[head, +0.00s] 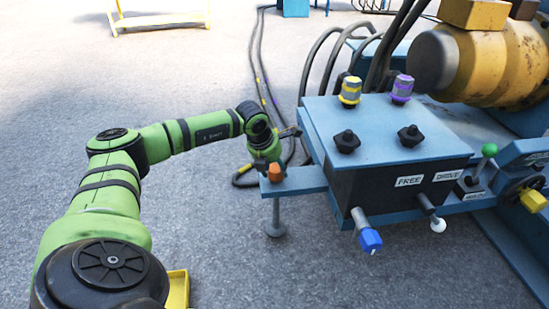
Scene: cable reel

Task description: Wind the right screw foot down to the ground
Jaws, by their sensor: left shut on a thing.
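A screw foot with an orange knob (275,172) on top stands at the outer end of a blue outrigger arm (305,180), left of the reel machine's control box. Its grey stem runs down below the arm to a round pad (275,230). The pad is close to the ground; I cannot tell whether it touches. My left gripper (267,164) reaches in from the left and is shut on the orange knob. The fingers are small and partly hidden behind the knob. No second screw foot shows clearly. My right gripper is not in view.
The blue control box (385,135) carries black knobs, yellow and purple connectors and a blue-tipped lever (369,240). A yellow drum (490,62) stands at the back right. Black cables (262,75) lie on the ground behind the outrigger. The grey ground in front is clear.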

